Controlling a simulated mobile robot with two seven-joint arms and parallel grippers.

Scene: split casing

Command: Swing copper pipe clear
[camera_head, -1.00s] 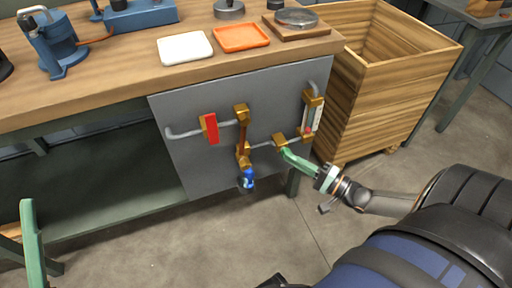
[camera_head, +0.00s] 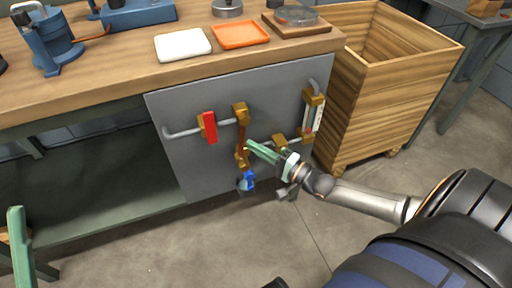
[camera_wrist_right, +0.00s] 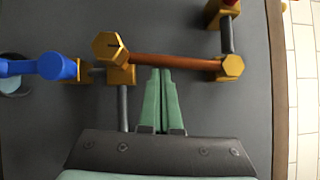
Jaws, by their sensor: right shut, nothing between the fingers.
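The copper pipe (camera_head: 242,137) runs nearly upright between an upper brass fitting (camera_head: 240,113) and a lower brass fitting (camera_head: 242,159) on the grey panel (camera_head: 180,155). In the right wrist view the copper pipe (camera_wrist_right: 175,61) crosses the picture between two hexagonal brass ends. My right gripper (camera_head: 249,145) reaches in from the right. Its green fingers are shut and empty, and in the wrist view their tips (camera_wrist_right: 160,72) end right at the pipe's near side. I cannot tell whether they touch it.
A red handle (camera_head: 209,127) sits left of the pipe, and a blue valve handle (camera_head: 247,181) is below it. A brass-ended gauge (camera_head: 312,115) is to the right. A workbench (camera_head: 100,80) is above, with a wooden crate (camera_head: 375,100) to the right.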

